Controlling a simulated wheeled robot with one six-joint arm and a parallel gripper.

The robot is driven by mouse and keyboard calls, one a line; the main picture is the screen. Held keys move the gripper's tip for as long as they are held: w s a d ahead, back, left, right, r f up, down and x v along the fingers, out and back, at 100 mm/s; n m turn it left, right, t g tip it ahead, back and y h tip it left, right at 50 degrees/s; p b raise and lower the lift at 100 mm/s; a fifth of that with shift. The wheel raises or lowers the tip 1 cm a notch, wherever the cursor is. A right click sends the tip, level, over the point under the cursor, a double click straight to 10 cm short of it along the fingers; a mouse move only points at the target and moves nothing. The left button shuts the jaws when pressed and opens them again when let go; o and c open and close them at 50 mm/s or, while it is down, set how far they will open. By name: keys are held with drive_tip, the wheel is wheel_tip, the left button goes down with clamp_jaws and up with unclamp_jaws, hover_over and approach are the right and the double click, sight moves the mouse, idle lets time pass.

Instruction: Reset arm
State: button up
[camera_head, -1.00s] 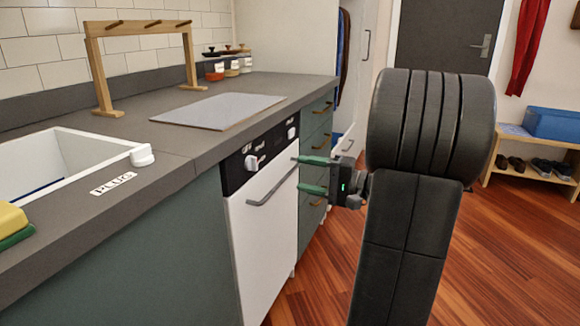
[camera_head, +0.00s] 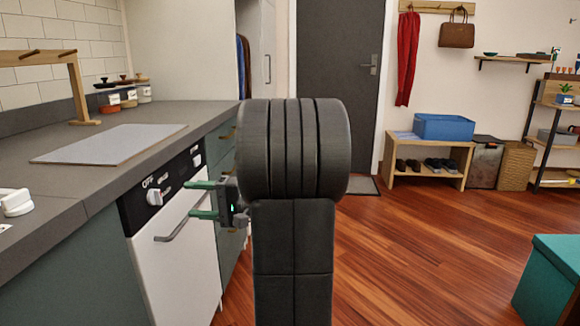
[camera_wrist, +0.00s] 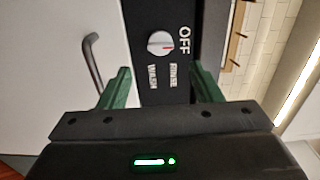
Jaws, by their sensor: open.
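My gripper (camera_head: 196,199) is open and empty, its two green fingers apart and pointing left toward the dishwasher front in the head view. My dark arm fills the middle of that view and hides part of the drawers and floor behind it. In the wrist view my gripper (camera_wrist: 155,88) spreads its fingers below the dishwasher's knob (camera_wrist: 161,43). The knob sits on the black panel (camera_wrist: 150,12), beside the labels OFF, RINSE and WASH. The dishwasher (camera_head: 180,265) is white and its door looks shut. Its handle (camera_wrist: 93,60) is to the left in the wrist view.
The grey counter (camera_head: 60,185) runs along the left, with a board (camera_head: 108,143), a wooden rack (camera_head: 78,90) and several jars on it. A teal box (camera_head: 550,280) stands at the lower right. A bench (camera_head: 430,178) with a blue bin is at the back. Wooden floor between is clear.

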sight(161, 197)
drive_tip(key=a, duration=0.2)
drive_tip(key=a+b, duration=0.1)
drive_tip(key=a, duration=0.2)
drive_tip(key=a+b, duration=0.1)
drive_tip(key=a, duration=0.2)
drive_tip(key=shift+w, duration=0.3)
drive_tip(key=shift+d, duration=0.15)
